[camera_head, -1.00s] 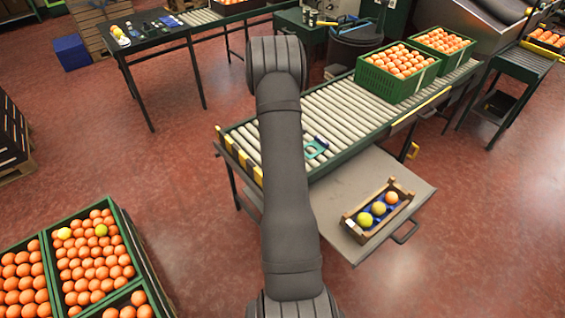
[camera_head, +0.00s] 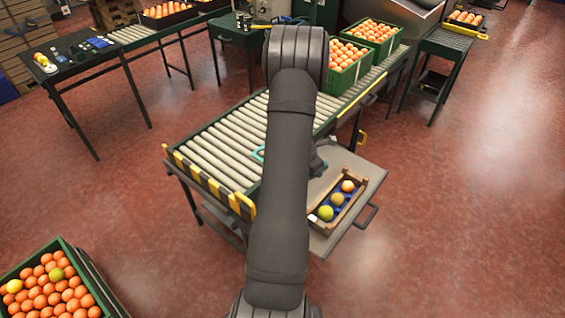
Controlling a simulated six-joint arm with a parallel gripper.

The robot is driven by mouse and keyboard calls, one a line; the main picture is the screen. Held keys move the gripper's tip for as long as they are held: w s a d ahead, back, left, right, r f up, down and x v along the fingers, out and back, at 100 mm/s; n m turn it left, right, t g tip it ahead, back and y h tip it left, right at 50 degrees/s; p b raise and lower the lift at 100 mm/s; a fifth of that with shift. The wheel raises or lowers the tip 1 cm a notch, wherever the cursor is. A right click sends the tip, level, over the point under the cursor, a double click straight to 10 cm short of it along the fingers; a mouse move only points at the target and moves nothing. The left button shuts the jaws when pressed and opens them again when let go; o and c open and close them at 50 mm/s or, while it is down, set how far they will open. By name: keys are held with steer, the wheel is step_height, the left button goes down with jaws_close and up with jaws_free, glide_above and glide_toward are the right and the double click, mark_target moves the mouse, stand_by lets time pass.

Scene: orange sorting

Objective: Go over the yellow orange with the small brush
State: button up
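Yellow fruit shows in two places. One yellow orange (camera_head: 14,286) lies among oranges in the green crate at the lower left, near a greenish-yellow one (camera_head: 57,274). I cannot make out the small brush; small items on the black table at the upper left are too small to tell. My arm crosses the middle of the view. My gripper is hidden behind it; a grey part beside the arm is unclear.
A roller conveyor (camera_head: 215,151) with yellow-marked edges runs behind my arm. Green crates of oranges (camera_head: 345,78) stand on its far end. A grey shelf (camera_head: 362,178) carries the wooden crate. The black table (camera_head: 85,66) stands upper left. The red floor (camera_head: 470,230) at right is clear.

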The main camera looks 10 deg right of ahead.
steer(key=m, duration=0.2)
glide_above(340, 195)
steer(key=a, duration=0.2)
steer(key=f, duration=0.2)
steer(key=shift+g, duration=0.4)
steer(key=shift+s+d+f, duration=0.1)
steer(key=shift+d+f, duration=0.05)
steer(key=shift+f, duration=1.2)
steer(key=shift+d+f, duration=0.1)
steer(key=shift+f, duration=1.25)
steer(key=shift+f, duration=0.5)
steer(key=shift+d, duration=0.1)
steer(key=shift+w+d, duration=0.2)
steer(key=shift+d, duration=0.4)
steer(key=shift+s+a, duration=0.2)
steer(key=shift+a, duration=0.5)
steer(key=shift+s+a, duration=0.2)
steer(key=shift+a, duration=0.45)
steer(key=shift+d, duration=0.1)
steer(key=shift+w+d, duration=0.2)
steer(key=shift+d, duration=0.45)
steer(key=shift+w+d, duration=0.2)
steer(key=shift+d, duration=0.4)
